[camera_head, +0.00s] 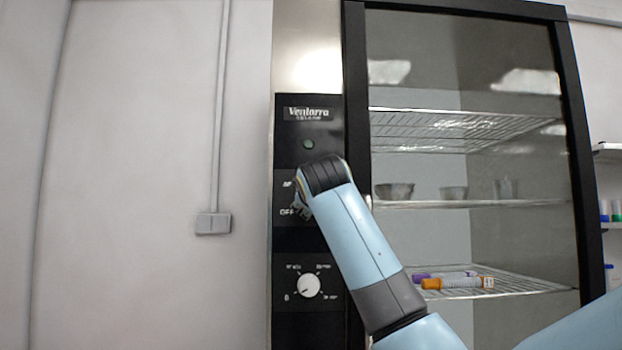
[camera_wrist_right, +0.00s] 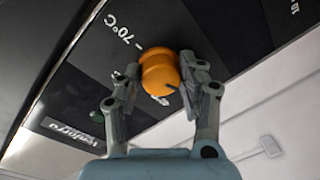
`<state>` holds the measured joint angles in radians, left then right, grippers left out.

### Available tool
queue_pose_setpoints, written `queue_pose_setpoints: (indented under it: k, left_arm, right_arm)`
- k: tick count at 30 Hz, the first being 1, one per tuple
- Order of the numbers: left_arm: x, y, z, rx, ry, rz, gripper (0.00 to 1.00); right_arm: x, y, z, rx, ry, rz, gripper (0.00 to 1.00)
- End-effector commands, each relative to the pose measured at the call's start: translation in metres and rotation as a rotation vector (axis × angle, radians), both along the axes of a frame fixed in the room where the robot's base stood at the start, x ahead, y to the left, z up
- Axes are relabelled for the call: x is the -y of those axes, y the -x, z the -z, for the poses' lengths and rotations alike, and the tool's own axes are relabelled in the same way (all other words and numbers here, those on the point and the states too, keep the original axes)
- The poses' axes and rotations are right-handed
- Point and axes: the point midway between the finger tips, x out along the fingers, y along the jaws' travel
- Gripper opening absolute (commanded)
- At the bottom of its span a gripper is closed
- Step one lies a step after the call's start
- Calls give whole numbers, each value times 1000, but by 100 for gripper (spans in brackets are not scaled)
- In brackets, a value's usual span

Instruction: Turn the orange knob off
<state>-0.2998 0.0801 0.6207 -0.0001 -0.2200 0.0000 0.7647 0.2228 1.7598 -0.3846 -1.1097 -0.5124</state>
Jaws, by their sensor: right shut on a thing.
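The orange knob (camera_wrist_right: 159,72) sits on the black control panel, seen in the right wrist view with a "70°C" mark beside it. My right gripper (camera_wrist_right: 158,80) has its two fingers on either side of the knob and is shut on it. In the head view my right arm (camera_head: 350,220) reaches up to the panel (camera_head: 290,240) and hides the orange knob. The "OFF" label shows just left of the gripper. My left gripper is not in view.
A white knob (camera_head: 309,286) with a dial scale is lower on the panel. A small green light (camera_head: 308,144) is above. To the right is a glass-doored cabinet with wire shelves (camera_head: 460,125), bowls and tubes (camera_head: 455,282). A wall switch (camera_head: 213,223) is at left.

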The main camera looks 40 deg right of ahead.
Motion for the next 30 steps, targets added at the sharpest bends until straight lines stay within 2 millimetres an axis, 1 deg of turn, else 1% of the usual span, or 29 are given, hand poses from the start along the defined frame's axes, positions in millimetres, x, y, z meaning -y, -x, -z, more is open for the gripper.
queue_pose_setpoints:
  k: [1, 3, 10, 16, 29, 30]
  left_arm:
    - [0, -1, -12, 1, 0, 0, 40]
    - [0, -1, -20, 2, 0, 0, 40]
    - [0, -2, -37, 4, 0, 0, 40]
    - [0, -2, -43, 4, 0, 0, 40]
    - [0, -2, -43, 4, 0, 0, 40]
    - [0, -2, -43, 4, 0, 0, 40]
  right_arm:
    - [0, 0, -5, -19, 25, -1, 7]
    - [0, 0, -4, -42, 64, -1, 7]
    - [-1, 0, -3, -95, 153, -2, 7]
    - [-1, 0, -1, -118, 189, -1, 7]
    - [0, 0, 1, -123, 197, -1, 7]
    - [0, 0, 1, -123, 196, -1, 41]
